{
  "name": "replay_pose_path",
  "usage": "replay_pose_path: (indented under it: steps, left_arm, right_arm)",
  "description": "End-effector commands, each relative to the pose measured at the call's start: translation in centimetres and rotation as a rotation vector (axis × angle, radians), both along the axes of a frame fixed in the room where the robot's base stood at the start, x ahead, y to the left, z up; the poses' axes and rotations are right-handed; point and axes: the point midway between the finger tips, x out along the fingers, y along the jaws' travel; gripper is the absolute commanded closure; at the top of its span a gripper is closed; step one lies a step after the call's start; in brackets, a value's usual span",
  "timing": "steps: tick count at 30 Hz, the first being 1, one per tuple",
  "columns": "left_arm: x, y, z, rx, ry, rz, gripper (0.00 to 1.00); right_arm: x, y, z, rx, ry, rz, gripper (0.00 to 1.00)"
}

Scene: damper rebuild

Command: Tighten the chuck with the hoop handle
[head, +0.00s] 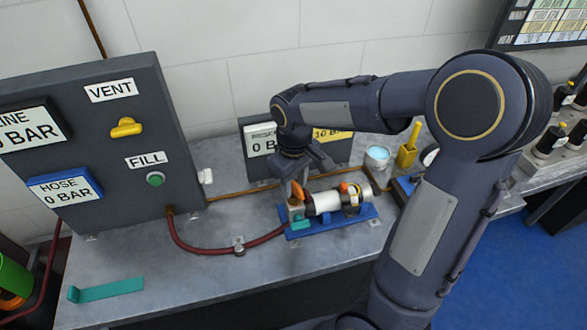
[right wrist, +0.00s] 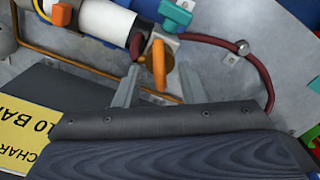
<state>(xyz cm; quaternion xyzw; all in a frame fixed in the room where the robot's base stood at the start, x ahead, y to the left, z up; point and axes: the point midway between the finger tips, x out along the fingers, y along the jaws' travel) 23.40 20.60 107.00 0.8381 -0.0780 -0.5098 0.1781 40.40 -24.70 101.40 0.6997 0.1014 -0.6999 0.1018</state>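The white cylinder (head: 328,202) lies in a blue cradle (head: 330,228). At its left end is an orange hoop handle (head: 297,190), standing on the brass-coloured chuck (right wrist: 172,68). In the right wrist view the hoop handle (right wrist: 158,65) rises edge-on between my fingers. My right gripper (right wrist: 159,84) is open, with a finger on each side of the hoop and gaps visible on both sides. In the head view my right gripper (head: 301,180) is above the cylinder's left end, and its fingers are partly hidden. My left gripper is not in view.
A dark panel (head: 95,150) with gauges, a yellow vent knob and a green fill button stands left. A red hose (head: 215,248) runs toward the cylinder's left end. A gauge board (head: 260,145) stands behind. A teal strip (head: 106,290) lies front left; the bench beside it is clear.

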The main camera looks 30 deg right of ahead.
Motion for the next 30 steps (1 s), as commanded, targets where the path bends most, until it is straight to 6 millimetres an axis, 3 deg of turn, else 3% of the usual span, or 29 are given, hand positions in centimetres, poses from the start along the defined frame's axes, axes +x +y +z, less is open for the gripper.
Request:
replay_pose_path:
  steps: [4,13,20,21,26,30]
  left_arm:
    - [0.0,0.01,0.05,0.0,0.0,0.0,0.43]
    - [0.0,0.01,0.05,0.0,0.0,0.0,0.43]
    - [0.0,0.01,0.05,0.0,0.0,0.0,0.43]
    - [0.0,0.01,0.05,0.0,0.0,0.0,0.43]
    - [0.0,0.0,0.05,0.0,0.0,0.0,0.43]
    - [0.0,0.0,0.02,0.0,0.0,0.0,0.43]
  right_arm:
    - [-0.06,0.01,-1.02,0.0,0.001,0.0,0.63]
    - [-0.04,0.01,-1.18,0.001,0.0,-0.001,0.65]
    - [-0.03,0.01,-1.15,0.001,0.0,-0.001,0.95]
    - [-0.02,0.02,-1.12,0.001,-0.001,-0.001,0.72]
    - [-0.01,0.01,-1.11,0.001,-0.001,-0.001,0.93]
    - [0.0,0.02,-1.1,0.001,-0.002,-0.055,0.94]
